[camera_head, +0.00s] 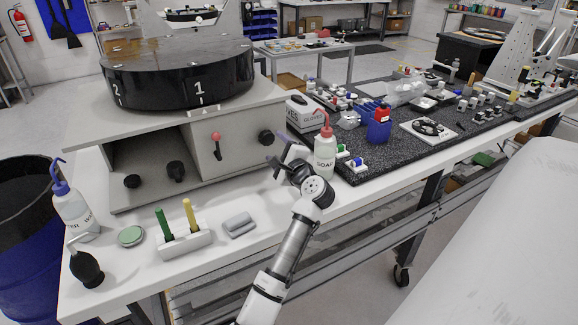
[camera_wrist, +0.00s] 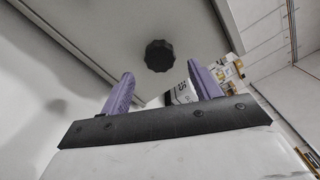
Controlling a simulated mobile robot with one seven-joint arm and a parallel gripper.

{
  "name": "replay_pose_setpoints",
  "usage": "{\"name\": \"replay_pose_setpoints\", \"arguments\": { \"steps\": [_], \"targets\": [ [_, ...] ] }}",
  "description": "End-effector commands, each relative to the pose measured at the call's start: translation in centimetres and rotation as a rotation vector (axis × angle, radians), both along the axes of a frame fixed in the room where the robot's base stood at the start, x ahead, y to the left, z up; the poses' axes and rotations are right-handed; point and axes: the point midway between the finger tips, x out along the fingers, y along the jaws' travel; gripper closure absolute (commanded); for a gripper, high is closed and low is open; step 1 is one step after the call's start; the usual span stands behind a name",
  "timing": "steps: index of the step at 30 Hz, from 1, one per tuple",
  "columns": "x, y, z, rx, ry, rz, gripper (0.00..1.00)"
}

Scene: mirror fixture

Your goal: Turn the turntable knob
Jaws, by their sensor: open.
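The turntable (camera_head: 180,75) is a black drum with white numbers 1 and 2, on top of a grey box-like housing (camera_head: 237,120). A black round knob (camera_head: 266,137) sits at the right of the housing's front face. A black knob (camera_wrist: 159,56) also shows in the wrist view, ahead of and between the fingertips, apart from them. My gripper (camera_head: 277,152) is just in front of and below the right knob in the head view. Its two purple fingers (camera_wrist: 160,72) are spread apart with nothing between them.
A soap bottle (camera_head: 325,150) with a red nozzle stands close to the right of my gripper. A red-tipped lever (camera_head: 216,146) and two black knobs are left of it. A pen holder (camera_head: 185,241) and a grey block (camera_head: 238,224) lie in front on the bench.

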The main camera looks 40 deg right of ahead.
Motion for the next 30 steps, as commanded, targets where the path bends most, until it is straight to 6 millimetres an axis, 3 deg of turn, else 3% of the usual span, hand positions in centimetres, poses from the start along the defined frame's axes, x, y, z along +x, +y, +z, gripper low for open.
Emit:
{"name": "replay_pose_setpoints", "arguments": {
  "steps": [6, 12, 30],
  "targets": [
    [-4.7, 1.1, -0.3, -0.002, 0.000, -0.003, 0.37],
    [-7.0, 1.6, -0.2, -0.001, 0.001, -0.001, 0.37],
    [-7.1, 2.2, 0.2, -0.013, 0.000, 0.003, 0.37]
  ]
}}
